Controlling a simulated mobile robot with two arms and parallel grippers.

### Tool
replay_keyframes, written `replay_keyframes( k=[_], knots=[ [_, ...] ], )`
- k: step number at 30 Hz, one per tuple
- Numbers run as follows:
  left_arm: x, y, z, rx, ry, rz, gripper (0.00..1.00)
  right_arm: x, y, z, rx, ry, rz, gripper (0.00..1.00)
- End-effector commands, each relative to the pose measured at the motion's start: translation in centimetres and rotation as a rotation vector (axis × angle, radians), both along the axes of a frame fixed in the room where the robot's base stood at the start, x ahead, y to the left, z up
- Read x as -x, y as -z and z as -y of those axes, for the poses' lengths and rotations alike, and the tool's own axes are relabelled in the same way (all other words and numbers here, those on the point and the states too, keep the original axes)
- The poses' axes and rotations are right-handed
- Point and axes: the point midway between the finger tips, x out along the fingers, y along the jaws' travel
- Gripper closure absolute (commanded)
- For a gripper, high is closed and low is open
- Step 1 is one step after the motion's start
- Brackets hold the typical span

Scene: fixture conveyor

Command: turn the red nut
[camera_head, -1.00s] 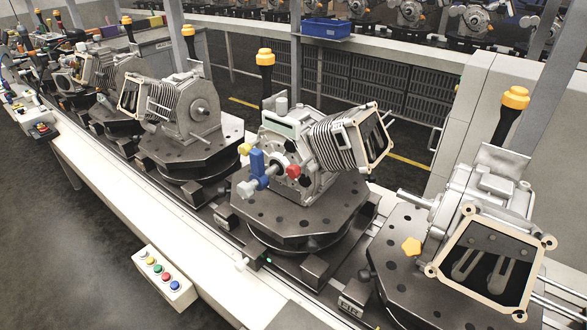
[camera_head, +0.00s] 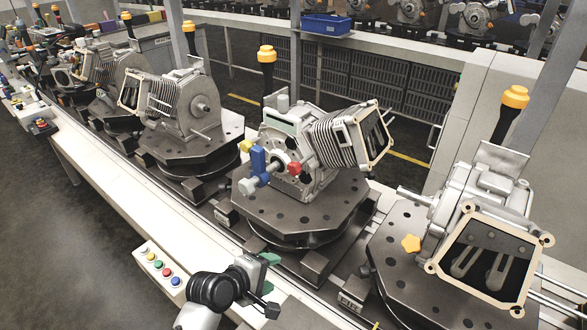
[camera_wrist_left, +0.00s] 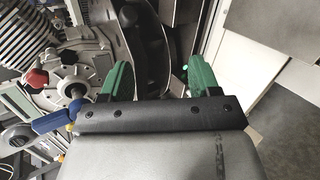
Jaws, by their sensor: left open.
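The red nut (camera_head: 294,168) is on the front of the grey engine on the middle fixture, right of a blue part (camera_head: 258,160). In the left wrist view the red nut (camera_wrist_left: 36,78) is at the left, outside the fingers. The blue part (camera_wrist_left: 52,122) is below it there. My left gripper (camera_head: 268,275) is low in the head view, in front of the middle fixture and apart from the nut. In the left wrist view its two green fingers (camera_wrist_left: 160,72) stand apart with nothing held between them. My right gripper does not show.
The middle fixture plate (camera_head: 262,215) stands on the conveyor, with further engines left and right. A right-hand engine (camera_head: 475,195) stands close by. A button box (camera_head: 158,268) is on the white front ledge beside my left arm. A blue bin (camera_head: 326,25) is at the back.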

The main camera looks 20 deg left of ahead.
Motion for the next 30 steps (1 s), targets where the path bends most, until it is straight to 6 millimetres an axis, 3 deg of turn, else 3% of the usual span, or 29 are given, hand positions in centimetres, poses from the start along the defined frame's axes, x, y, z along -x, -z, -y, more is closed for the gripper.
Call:
replay_keyframes(
  k=[6,9,13,20,30],
  knots=[
    [-7.0,-7.5,-1.7,0.669,-0.309,0.034,0.38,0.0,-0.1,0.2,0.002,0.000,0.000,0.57],
    [-9.2,-10.6,-2.7,0.960,-0.392,0.025,0.38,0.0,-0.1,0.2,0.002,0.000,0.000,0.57],
    [-10.7,-13.2,-3.8,1.211,-0.444,0.007,0.38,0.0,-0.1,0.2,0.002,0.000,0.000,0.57],
    [-12.3,-14.3,-3.9,1.325,-0.461,-0.009,0.38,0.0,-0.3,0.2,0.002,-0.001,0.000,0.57],
    [-18.0,-14.3,-1.8,1.319,-0.460,-0.008,0.38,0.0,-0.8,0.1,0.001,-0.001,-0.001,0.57]
  ],
)
